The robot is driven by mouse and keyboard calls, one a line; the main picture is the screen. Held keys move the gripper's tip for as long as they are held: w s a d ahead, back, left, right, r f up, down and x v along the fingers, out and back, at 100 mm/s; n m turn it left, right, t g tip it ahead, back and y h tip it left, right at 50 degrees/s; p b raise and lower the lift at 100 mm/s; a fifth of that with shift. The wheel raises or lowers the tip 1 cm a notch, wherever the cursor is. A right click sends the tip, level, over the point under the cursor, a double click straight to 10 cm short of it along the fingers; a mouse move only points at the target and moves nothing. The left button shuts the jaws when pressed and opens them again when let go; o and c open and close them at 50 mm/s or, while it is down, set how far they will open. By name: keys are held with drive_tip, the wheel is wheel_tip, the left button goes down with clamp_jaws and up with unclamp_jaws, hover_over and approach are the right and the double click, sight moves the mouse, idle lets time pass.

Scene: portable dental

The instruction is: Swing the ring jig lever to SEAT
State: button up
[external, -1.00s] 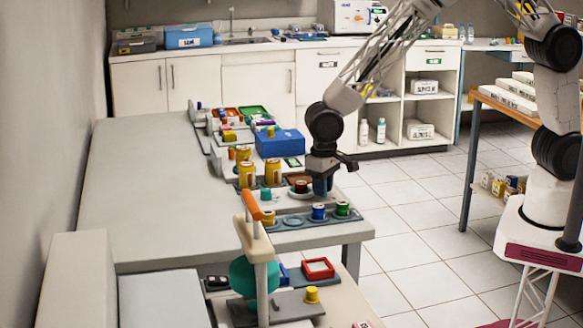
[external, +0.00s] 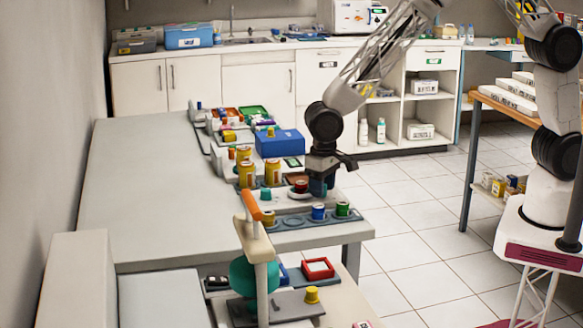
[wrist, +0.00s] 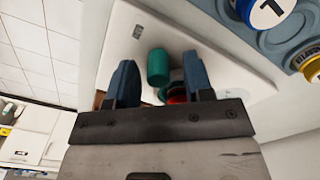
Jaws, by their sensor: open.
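A white plate (wrist: 215,45) bears an upright teal cylinder and a low red-topped part; I take it for the ring jig, but cannot be sure. The teal cylinder (wrist: 158,67) appears between my fingers in the wrist view, apparently beyond their tips. The red-topped part (wrist: 177,94) is partly hidden by the right finger; it also shows in the external view (external: 300,186). My gripper (wrist: 160,76) is open and holds nothing; in the external view (external: 318,186) it points down beside the red-topped part. I can read no SEAT mark, and cannot tell which part is the lever.
A blue-grey tray (external: 292,222) with round wells holds coloured capped jars in front of the plate. Yellow jars (external: 246,174) and a blue box (external: 281,143) stand behind. An orange-handled press-like device (external: 252,204) stands in the foreground. The table's left part is clear.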

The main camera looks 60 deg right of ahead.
drive_tip(key=shift+r, duration=3.85)
drive_tip(key=shift+d, duration=0.1)
drive_tip(key=shift+d+r, duration=0.3)
drive_tip(key=s+d+r, duration=0.3)
drive_tip(key=d+r, duration=0.3)
drive_tip(key=d, duration=0.3)
drive_tip(key=s+d+r+t, duration=0.1)
drive_tip(key=s+d+r, duration=0.3)
drive_tip(key=d, duration=0.5)
drive_tip(key=s+d+r, duration=0.2)
drive_tip(key=d+r, duration=0.5)
drive_tip(key=d, duration=0.3)
drive_tip(key=s+d+r, duration=0.1)
drive_tip(key=s+d, duration=0.7)
drive_tip(key=s, duration=0.3)
drive_tip(key=s+d+r+n+t, duration=0.1)
drive_tip(key=s+d, duration=0.8)
drive_tip(key=s, duration=0.2)
drive_tip(key=shift+d+r+t, duration=0.15)
drive_tip(key=shift+r+t, duration=0.15)
drive_tip(key=shift+r, duration=0.1)
